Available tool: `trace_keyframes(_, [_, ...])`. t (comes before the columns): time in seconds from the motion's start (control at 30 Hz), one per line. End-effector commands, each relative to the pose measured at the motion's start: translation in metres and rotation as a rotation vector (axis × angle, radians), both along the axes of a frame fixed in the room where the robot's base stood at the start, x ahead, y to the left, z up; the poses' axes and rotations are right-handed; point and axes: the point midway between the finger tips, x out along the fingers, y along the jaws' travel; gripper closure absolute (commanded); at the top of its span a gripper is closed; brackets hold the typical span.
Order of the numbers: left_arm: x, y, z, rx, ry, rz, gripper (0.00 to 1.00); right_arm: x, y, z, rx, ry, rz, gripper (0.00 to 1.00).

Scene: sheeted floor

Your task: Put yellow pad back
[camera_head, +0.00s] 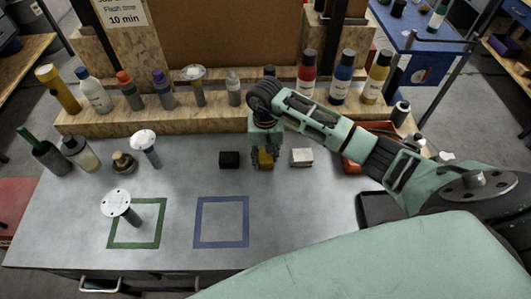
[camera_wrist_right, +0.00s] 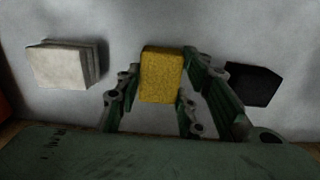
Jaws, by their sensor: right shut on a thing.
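The yellow pad (camera_head: 265,160) is at the back middle of the grey table (camera_head: 180,240), between a black pad (camera_head: 230,160) on its left and a white pad (camera_head: 302,157) on its right. My right gripper (camera_head: 263,162) reaches down from above and is shut on the yellow pad. In the right wrist view the yellow pad (camera_wrist_right: 161,75) sits between the two green fingers (camera_wrist_right: 160,90). The white pad (camera_wrist_right: 62,65) and the black pad (camera_wrist_right: 253,85) lie apart on either side. I cannot tell whether the yellow pad touches the table. My left gripper is not in view.
A wooden shelf (camera_head: 215,115) with several bottles runs behind the pads. The blue square is empty.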

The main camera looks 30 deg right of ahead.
Motion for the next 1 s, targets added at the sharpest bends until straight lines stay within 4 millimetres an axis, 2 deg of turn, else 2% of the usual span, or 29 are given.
trace_keyframes(0.07, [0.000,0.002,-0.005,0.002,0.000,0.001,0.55,0.000,0.000,-0.004,-0.001,0.000,0.000,0.89])
trace_keyframes(0.1, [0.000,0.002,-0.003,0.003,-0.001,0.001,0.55,0.000,0.000,-0.002,0.000,0.000,0.000,0.62])
trace_keyframes(0.3, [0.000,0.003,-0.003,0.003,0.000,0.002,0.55,0.000,0.000,-0.002,0.000,0.000,0.000,0.46])
trace_keyframes(0.7, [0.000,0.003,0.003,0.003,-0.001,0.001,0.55,0.001,0.000,0.004,0.000,-0.001,0.000,0.46])
trace_keyframes(0.73, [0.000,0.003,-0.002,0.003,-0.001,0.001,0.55,0.002,0.000,0.006,0.000,-0.004,0.000,0.46])
trace_keyframes(0.87, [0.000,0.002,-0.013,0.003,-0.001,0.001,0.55,0.002,-0.001,0.028,-0.003,-0.008,0.001,0.46])
trace_keyframes(1.0, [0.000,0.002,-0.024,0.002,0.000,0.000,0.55,0.003,-0.001,0.060,-0.002,-0.008,0.001,0.46])
